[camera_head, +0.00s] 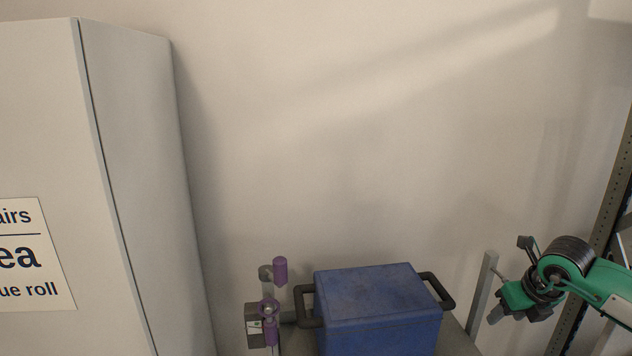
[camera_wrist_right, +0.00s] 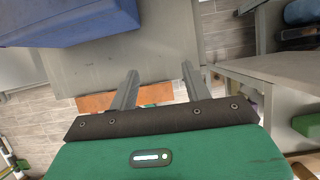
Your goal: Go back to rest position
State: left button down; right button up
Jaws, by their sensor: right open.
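My right arm comes in at the right edge of the head view, with its green and black gripper (camera_head: 512,290) to the right of the blue lidded box (camera_head: 375,290). The gripper is clear of the box, and a grey upright post stands between them. In the right wrist view, the two grey fingers (camera_wrist_right: 158,88) are spread apart with nothing between them. The blue box (camera_wrist_right: 65,20) shows at the upper left there. My left gripper is not in view.
The blue box, with dark side handles, stands on a grey rack top (camera_wrist_right: 150,50). A purple and grey item (camera_head: 270,305) is left of it. A tall grey cabinet (camera_head: 135,150) fills the left. A metal shelf upright (camera_head: 612,185) stands at far right. The wall area above is clear.

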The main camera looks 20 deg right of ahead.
jog(key=w+a+m+t+y, duration=0.1)
jog(key=a+m+t+y, duration=0.95)
jog(key=a, duration=0.95)
jog(key=s+d+f+m+g+h, duration=0.1)
jog(key=s+d+f+m+h, duration=0.15)
jog(key=f+m+h, duration=0.6)
jog(key=s+d+f+m+g+h, duration=0.1)
jog(key=s+f+m+h, duration=0.4)
jog(key=m, duration=0.6)
jog(key=s+a+f+m+g+y, duration=0.2)
jog(key=s+a+f+g+y, duration=0.2)
jog(key=s+a+f+g, duration=0.75)
jog(key=s+a+f, duration=0.1)
jog(key=s+f, duration=0.1)
jog(key=f, duration=1.3)
jog(key=s+a+f, duration=0.1)
jog(key=f, duration=1.3)
jog(key=s+d+f, duration=0.2)
jog(key=s+f, duration=0.7)
jog(key=f, duration=0.1)
jog(key=s+d+f, duration=0.1)
jog(key=s+f, duration=0.9)
jog(key=shift+s+d+g+h, duration=0.2)
jog(key=shift+d+g+h, duration=0.1)
jog(key=shift+d, duration=0.05)
